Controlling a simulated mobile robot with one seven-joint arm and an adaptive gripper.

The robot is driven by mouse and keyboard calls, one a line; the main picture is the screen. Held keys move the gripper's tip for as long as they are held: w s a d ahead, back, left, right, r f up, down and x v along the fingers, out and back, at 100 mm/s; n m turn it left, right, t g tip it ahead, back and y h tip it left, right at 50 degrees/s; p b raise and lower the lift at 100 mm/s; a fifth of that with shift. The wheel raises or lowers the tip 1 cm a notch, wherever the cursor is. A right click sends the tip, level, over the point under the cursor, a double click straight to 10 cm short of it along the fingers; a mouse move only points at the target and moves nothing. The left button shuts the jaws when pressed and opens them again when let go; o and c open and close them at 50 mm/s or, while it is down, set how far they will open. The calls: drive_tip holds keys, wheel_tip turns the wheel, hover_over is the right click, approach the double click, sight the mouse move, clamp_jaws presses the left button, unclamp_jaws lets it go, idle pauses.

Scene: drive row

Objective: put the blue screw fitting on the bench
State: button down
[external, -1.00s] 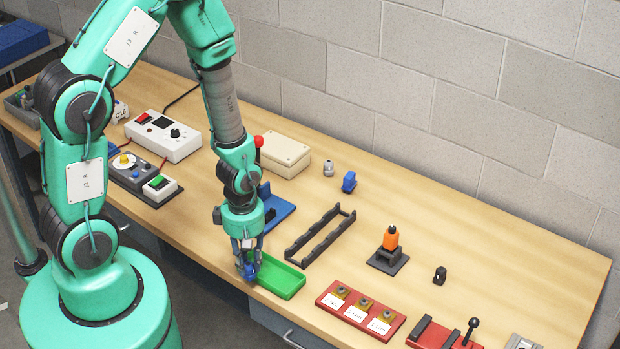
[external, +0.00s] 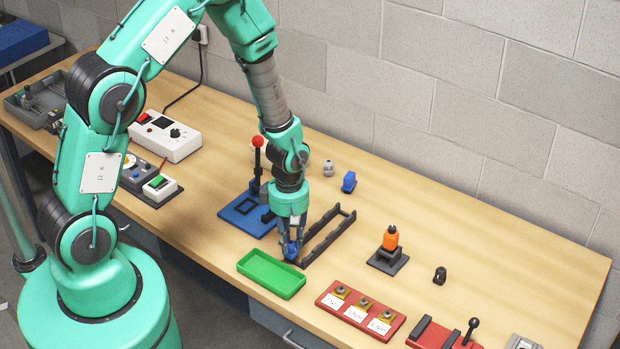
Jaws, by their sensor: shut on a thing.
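My gripper (external: 291,245) is shut on the blue screw fitting (external: 290,250), whose lower part shows between the fingertips. The gripper points down over the wooden bench (external: 440,225), between the green tray and the black rack. I cannot tell whether the fitting touches the bench or hangs a little above it. A second blue piece (external: 349,181) stands farther back on the bench, beside a small grey fitting (external: 328,168).
The green tray (external: 271,274) is empty, just left of the gripper. The black rack (external: 330,236) stands close on the right. A blue press with a red knob (external: 257,142) is behind left.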

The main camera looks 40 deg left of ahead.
drive_tip(key=shift+w+d, duration=0.2)
drive_tip(key=shift+w, duration=0.9)
drive_tip(key=shift+f, duration=0.15)
drive_tip(key=shift+f, duration=1.7)
drive_tip(key=shift+f, duration=0.15)
drive_tip(key=c, duration=1.5)
unclamp_jaws()
drive_tip(key=shift+o, duration=0.2)
drive_tip(key=shift+r, duration=0.2)
wheel_tip(320, 180, up, 12)
